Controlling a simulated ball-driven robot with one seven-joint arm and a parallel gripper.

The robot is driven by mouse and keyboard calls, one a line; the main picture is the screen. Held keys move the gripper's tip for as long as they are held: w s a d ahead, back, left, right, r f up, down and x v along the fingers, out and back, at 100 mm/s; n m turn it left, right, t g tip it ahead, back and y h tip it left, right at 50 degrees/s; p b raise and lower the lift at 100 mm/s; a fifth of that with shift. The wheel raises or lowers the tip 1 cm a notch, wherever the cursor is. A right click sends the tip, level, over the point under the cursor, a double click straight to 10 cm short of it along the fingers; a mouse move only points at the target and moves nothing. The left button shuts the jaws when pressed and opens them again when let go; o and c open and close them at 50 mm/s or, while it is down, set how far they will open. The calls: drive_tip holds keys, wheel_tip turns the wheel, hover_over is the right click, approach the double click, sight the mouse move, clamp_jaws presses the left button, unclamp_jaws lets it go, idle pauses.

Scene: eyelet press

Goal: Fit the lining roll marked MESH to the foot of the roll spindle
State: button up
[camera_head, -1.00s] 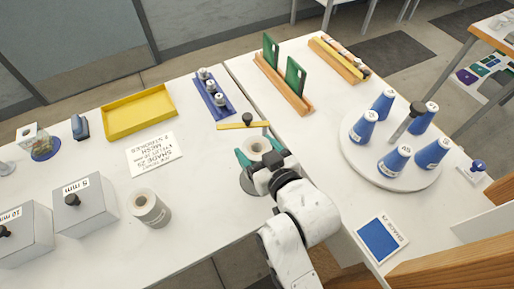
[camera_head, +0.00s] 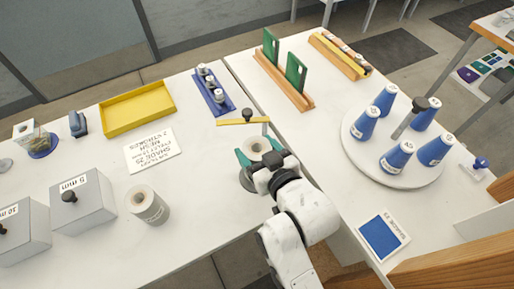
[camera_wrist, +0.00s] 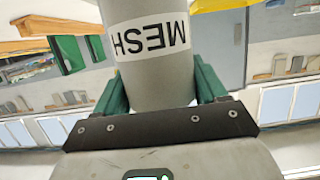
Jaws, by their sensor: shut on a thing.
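The lining roll marked MESH (camera_wrist: 150,63) is a grey cylinder with a white label, its word upside down in the wrist view. My gripper (camera_wrist: 152,88) has its green fingers shut on the roll's sides. In the head view my gripper (camera_head: 258,156) holds the roll (camera_head: 257,146) with its open end showing a hole. A grey round base (camera_head: 246,181) shows partly beneath, and a thin post (camera_head: 265,127) stands just behind the roll; I cannot tell whether the roll is around a spindle or above it. The roll's lower end is hidden.
A yellow bar with a black knob (camera_head: 247,117) lies close behind the roll. A second grey roll (camera_head: 147,205) stands at left near grey boxes (camera_head: 84,203). A yellow tray (camera_head: 137,109) and instruction card (camera_head: 152,151) lie behind. A turntable with blue cones (camera_head: 392,181) stands right.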

drive_tip(key=shift+f+b, duration=1)
drive_tip(key=shift+f, duration=0.45)
drive_tip(key=o, duration=1.2)
drive_tip(key=shift+r, duration=0.1)
drive_tip(key=shift+r+p, duration=2.35)
drive_tip(key=shift+r, duration=0.1)
